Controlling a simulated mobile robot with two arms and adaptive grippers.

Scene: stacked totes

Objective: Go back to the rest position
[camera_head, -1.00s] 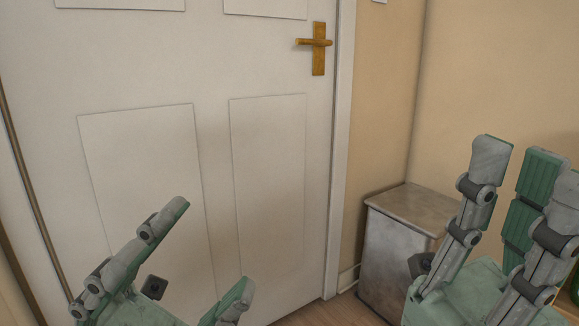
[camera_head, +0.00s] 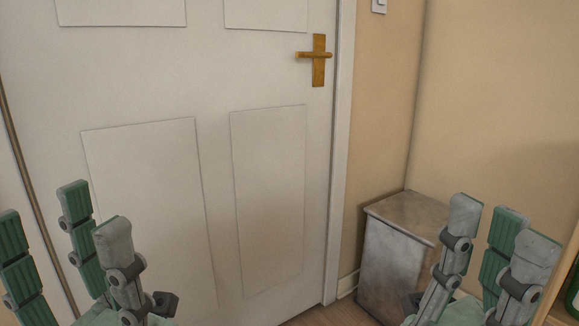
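My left gripper (camera_head: 66,228) rises from the lower left corner in front of the white door. Its grey fingers with green ribbed pads point up and stand apart, with nothing between them. My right gripper (camera_head: 497,222) stands at the lower right, fingers also pointing up, in front of the wall and beside the metal cabinet. Its fingers are spread apart and hold nothing that I can see. The palms of both grippers are partly cut off by the bottom edge.
A closed white door (camera_head: 215,90) with a brass handle (camera_head: 318,60) fills the left and middle. A grey metal cabinet (camera_head: 393,262) stands in the corner, partly behind my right gripper. A light switch (camera_head: 379,5) is on the wall. Wooden floor (camera_head: 335,313) shows below.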

